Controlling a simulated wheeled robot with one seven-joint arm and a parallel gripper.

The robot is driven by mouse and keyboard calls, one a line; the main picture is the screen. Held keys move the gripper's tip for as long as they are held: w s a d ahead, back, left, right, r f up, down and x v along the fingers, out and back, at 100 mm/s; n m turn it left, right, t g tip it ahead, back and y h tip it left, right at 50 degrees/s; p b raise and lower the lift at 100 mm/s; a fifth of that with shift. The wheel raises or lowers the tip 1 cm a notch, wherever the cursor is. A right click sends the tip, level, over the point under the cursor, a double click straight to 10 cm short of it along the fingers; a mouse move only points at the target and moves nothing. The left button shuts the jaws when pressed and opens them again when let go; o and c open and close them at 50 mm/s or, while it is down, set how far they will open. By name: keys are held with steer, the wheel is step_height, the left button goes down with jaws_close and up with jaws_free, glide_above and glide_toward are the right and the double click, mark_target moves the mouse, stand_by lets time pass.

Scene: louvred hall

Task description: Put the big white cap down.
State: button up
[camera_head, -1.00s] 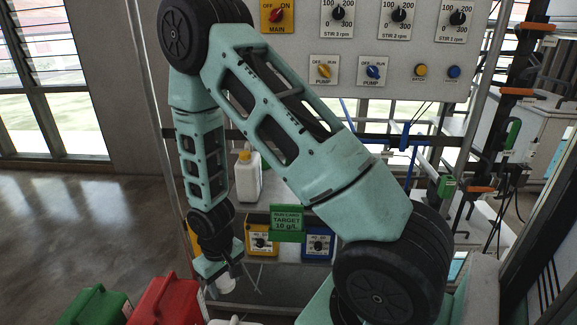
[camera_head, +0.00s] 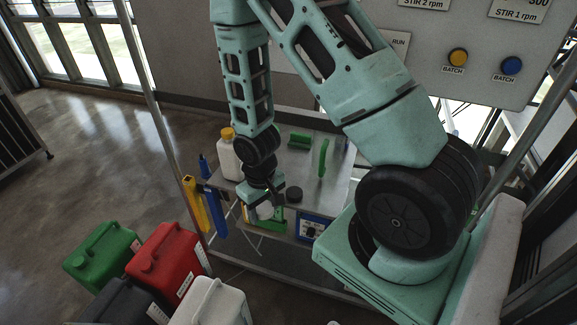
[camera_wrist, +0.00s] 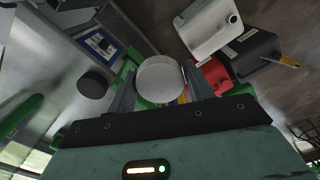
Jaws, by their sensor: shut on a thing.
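The big white cap (camera_wrist: 160,78) is round and sits between the two fingers of my gripper (camera_wrist: 162,92) in the wrist view. My gripper is shut on it, and the cap's flat face is turned to the wrist camera. In the head view my gripper (camera_head: 264,212) points down at the near edge of a steel table (camera_head: 338,185), and the cap shows only as a small pale patch at its end. I cannot tell how far the cap is from the tabletop.
A dark round cap (camera_head: 294,194) lies on the table near my gripper. A white bottle (camera_head: 229,158) with an orange lid and green items (camera_head: 323,157) stand there too. Red (camera_head: 168,262), green (camera_head: 100,255), dark and white (camera_head: 212,303) jerrycans stand at the lower left.

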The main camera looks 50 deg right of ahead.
steer(key=w+d+p, duration=0.1)
steer(key=w+d, duration=0.1)
steer(key=d, duration=0.2)
steer(key=w+d+p, duration=0.1)
steer(key=d+p, duration=0.1)
steer(key=d, duration=0.3)
steer(key=w+d+p, duration=0.1)
steer(key=w+d, duration=0.1)
steer(key=d, duration=0.2)
steer(key=shift+w+d+r+p, duration=0.1)
steer(key=shift+w+d+p, duration=0.2)
steer(key=shift+p, duration=0.1)
step_height(320, 180, down, 3)
steer(key=shift+f+p, duration=0.15)
steer(key=shift+p, duration=0.65)
steer(key=shift+f, duration=0.2)
steer(key=shift+f+b, duration=0.4)
steer(key=shift+f, duration=0.05)
steer(key=shift+f, duration=0.1)
steer(key=o, duration=1.4)
